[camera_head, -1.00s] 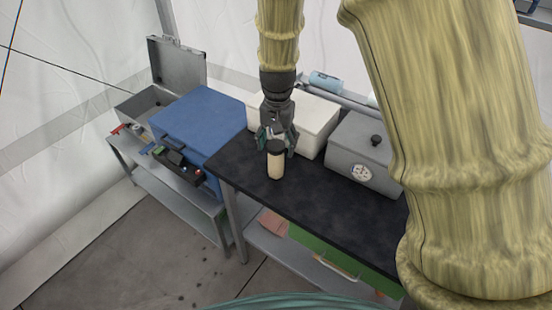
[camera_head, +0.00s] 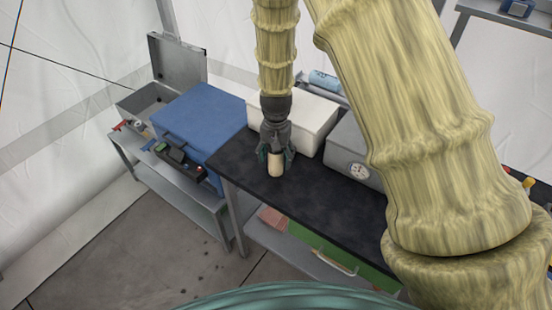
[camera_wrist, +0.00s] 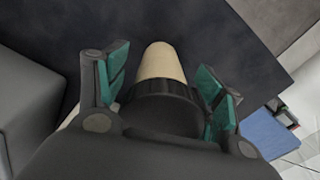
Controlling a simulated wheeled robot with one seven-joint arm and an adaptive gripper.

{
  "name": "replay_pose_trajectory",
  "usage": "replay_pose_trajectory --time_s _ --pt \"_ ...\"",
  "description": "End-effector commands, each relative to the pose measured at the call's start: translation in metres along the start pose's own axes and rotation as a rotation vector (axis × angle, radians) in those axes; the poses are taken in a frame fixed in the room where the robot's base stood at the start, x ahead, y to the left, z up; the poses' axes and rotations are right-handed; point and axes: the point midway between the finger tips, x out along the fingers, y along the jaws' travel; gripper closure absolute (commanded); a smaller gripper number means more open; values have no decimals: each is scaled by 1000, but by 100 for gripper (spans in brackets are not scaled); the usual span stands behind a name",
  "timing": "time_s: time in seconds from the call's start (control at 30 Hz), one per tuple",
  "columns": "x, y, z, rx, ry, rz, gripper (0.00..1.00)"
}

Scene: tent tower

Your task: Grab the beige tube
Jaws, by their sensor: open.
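The beige tube (camera_head: 275,166) stands upright on the black tabletop (camera_head: 310,191) in the head view. My gripper (camera_head: 275,155) is right above it, pointing down, with its fingers spread on both sides of the tube's upper part. In the wrist view, the beige tube (camera_wrist: 161,62) and its black ribbed cap (camera_wrist: 164,103) lie between the teal pads of my gripper (camera_wrist: 164,88). The jaws are open, and gaps show between the pads and the tube. In the head view the cap is hidden by the gripper.
A white box (camera_head: 305,119) stands behind the tube, and a grey box with a dial (camera_head: 355,171) stands to its right. A blue case (camera_head: 201,120) and an open grey toolbox (camera_head: 142,103) are at left. The tabletop's front part is clear.

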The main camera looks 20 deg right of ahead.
Motion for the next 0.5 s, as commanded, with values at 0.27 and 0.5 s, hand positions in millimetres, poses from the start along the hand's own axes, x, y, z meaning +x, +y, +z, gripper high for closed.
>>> replay_pose_trajectory --time_s 0.27,0.5 --pt "0 0 0 0 0 0 41" --pt "0 0 0 0 0 0 82"
